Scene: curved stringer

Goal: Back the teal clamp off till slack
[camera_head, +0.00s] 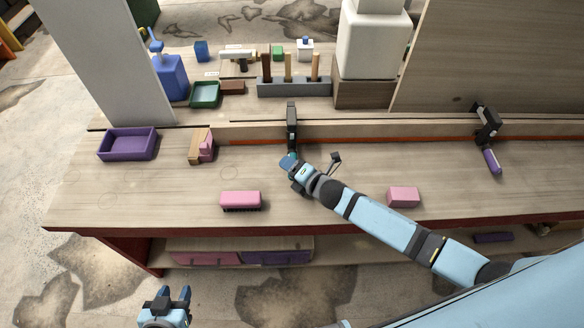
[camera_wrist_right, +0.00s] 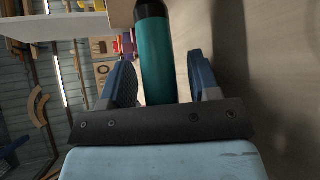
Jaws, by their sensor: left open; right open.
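The teal clamp (camera_head: 292,118) is fixed on the long wooden strip at the back of the bench, its black frame upright. Its teal handle (camera_wrist_right: 156,58) stands between the two blue fingers of my right gripper (camera_head: 289,162) in the right wrist view. The fingers are open, with a visible gap on the handle's right side. In the head view my gripper mostly hides the handle. My left gripper (camera_head: 168,297) is open and empty, in front of and below the bench's front edge.
A second clamp (camera_head: 487,122) with a purple handle (camera_head: 492,161) grips the strip at the right. A pink brush (camera_head: 241,201), a pink block (camera_head: 403,197), a wood-and-pink block (camera_head: 201,146) and a purple tray (camera_head: 128,144) lie on the bench (camera_head: 130,195). The front left of the bench is clear.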

